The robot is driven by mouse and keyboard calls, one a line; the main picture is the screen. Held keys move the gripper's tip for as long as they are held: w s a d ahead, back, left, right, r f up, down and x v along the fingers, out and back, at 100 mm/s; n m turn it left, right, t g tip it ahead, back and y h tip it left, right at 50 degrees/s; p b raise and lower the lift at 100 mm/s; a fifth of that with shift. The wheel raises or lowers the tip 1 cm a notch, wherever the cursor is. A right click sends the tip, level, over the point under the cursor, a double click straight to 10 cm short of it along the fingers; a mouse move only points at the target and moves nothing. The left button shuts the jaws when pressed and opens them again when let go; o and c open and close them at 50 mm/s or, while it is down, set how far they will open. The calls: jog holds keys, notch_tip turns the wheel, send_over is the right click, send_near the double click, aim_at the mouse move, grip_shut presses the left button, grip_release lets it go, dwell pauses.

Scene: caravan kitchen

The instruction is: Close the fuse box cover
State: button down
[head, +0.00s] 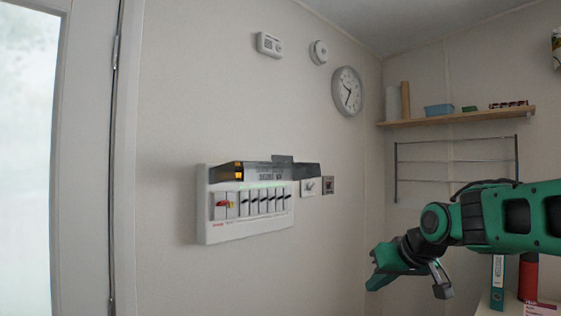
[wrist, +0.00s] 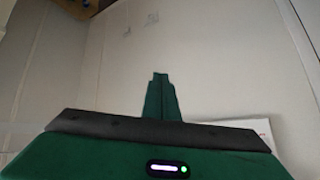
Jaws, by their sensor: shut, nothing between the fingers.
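The white fuse box (head: 245,227) is mounted on the wall left of centre in the head view, with a row of black switches and one red switch. Its dark see-through cover (head: 300,168) is raised, sticking out above the switches, which are exposed. My gripper (head: 373,270) is at the lower right of the head view, apart from the box and lower than it. In the wrist view, the green fingers (wrist: 160,85) are together with nothing between them.
A small wall switch (head: 309,187) and a socket (head: 328,185) sit just right of the box. A wire rack (head: 455,160) hangs under a wooden shelf (head: 460,116). A teal binder (head: 497,270) and a red cylinder (head: 528,275) stand at lower right. Wall below the box is clear.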

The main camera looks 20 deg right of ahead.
jog(key=w+a+r+n+t+y, duration=0.1)
jog(key=w+a+r+t, duration=0.1)
jog(key=w+r, duration=0.4)
jog(key=w+a+r+n+t+y, duration=0.1)
jog(key=w+a+r+n+t, duration=0.15)
jog(key=r, duration=0.55)
jog(key=w+a+r+n+t+y, duration=0.2)
jog(key=a+r+y, duration=0.2)
jog(key=r, duration=0.6)
jog(key=w+a+r+n+t+y, duration=0.1)
jog(key=a+r+n+t+y, duration=0.2)
jog(key=r, duration=0.7)
jog(key=w+a+f+m, duration=0.1)
jog(key=w+a+f, duration=0.1)
jog(key=w+a, duration=0.3)
jog(key=shift+w+f+g, duration=0.25)
jog(key=shift+w+g, duration=0.2)
jog(key=shift+w, duration=1.25)
